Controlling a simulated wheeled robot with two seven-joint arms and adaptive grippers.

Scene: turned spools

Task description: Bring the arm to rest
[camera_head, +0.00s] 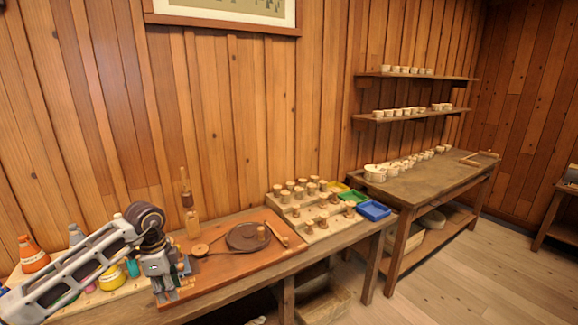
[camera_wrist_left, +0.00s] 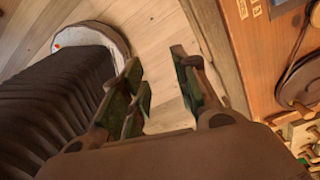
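My left arm comes in from the left in the head view. Its gripper (camera_head: 172,293) hangs over the front left part of the near workbench (camera_head: 258,268), pointing down. In the left wrist view the gripper (camera_wrist_left: 160,88) is open, with a clear gap between its fingers. Nothing is held between them, and wooden floor shows behind the gap. The bench edge and a dark disc (camera_wrist_left: 302,82) lie to the right of the fingers there. My right gripper is in neither view.
A dark round disc (camera_head: 247,237) with a small spool stands on the orange-brown board right of the gripper. A stepped rack (camera_head: 318,233) of turned spools and green, yellow and blue trays (camera_head: 374,210) are farther right. An orange-and-white cone (camera_head: 33,256) stands behind my arm.

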